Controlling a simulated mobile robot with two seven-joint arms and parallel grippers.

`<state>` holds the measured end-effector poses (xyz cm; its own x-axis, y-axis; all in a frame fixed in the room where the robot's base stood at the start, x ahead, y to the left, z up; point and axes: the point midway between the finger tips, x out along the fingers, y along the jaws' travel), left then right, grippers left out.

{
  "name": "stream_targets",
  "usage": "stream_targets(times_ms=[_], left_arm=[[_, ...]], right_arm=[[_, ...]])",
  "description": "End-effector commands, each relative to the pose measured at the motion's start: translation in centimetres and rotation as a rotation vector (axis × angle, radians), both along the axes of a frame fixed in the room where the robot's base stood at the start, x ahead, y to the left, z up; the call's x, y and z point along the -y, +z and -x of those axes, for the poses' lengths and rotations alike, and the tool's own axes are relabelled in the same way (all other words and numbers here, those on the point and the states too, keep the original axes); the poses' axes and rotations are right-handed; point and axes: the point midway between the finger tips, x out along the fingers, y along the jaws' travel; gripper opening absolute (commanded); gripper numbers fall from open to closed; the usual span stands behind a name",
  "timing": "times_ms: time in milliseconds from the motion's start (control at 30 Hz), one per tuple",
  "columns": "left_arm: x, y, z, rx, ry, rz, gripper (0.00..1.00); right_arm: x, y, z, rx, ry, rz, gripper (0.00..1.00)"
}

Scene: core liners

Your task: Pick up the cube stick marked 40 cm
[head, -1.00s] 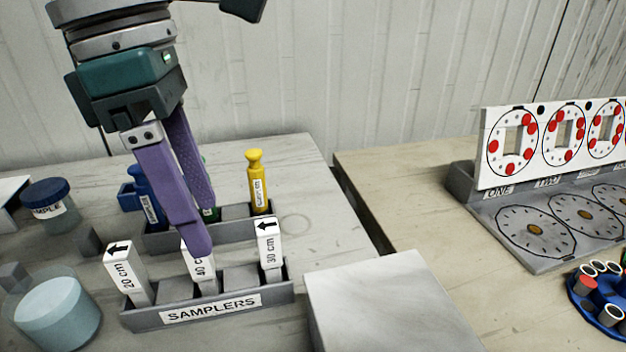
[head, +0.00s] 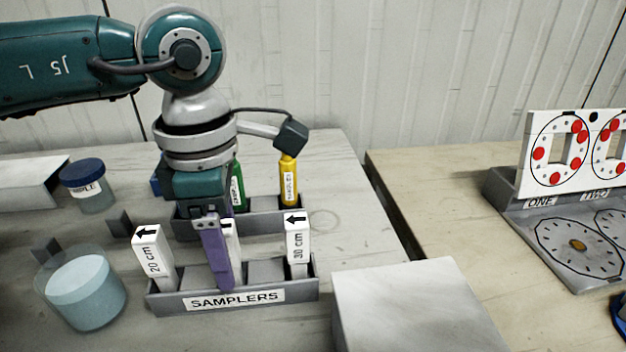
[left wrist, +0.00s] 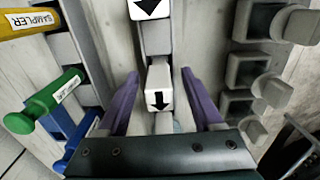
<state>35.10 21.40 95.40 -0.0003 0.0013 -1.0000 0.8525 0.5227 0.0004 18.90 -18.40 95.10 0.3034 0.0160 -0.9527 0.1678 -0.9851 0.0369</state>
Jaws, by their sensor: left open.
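The white 40 cm cube stick (head: 231,237) stands in the sampler rack (head: 165,302), mostly hidden behind a purple finger in the head view; its label cannot be read there now. In the left wrist view its top with a black arrow (left wrist: 159,98) lies between the two fingers. My left gripper (head: 220,268) points down at the stick, open, with one purple finger on each side; it also shows in the left wrist view (left wrist: 160,110). A gap seems to remain on both sides. My right gripper is not in view.
The 20 cm stick (head: 150,255) stands left and the 30 cm stick (head: 297,245) right in the same rack. Behind are yellow (head: 289,185) and green (head: 238,185) samplers. A jar (head: 85,290) stands left, a pale block (head: 410,305) front right.

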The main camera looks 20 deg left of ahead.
Motion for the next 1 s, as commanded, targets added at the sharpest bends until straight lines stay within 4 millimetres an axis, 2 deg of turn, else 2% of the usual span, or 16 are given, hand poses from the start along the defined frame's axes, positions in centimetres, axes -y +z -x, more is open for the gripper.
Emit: stream_targets(times_ms=[133,733,1000], left_arm=[[0.02,0.02,0.00,0.001,0.000,0.001,0.68],[0.04,0.08,-0.01,0.001,0.000,0.001,0.00],[0.03,0.09,-0.02,0.001,0.000,0.001,0.00]], right_arm=[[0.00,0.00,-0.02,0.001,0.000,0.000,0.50],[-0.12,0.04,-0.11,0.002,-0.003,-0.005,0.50],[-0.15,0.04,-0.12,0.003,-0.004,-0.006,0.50]])
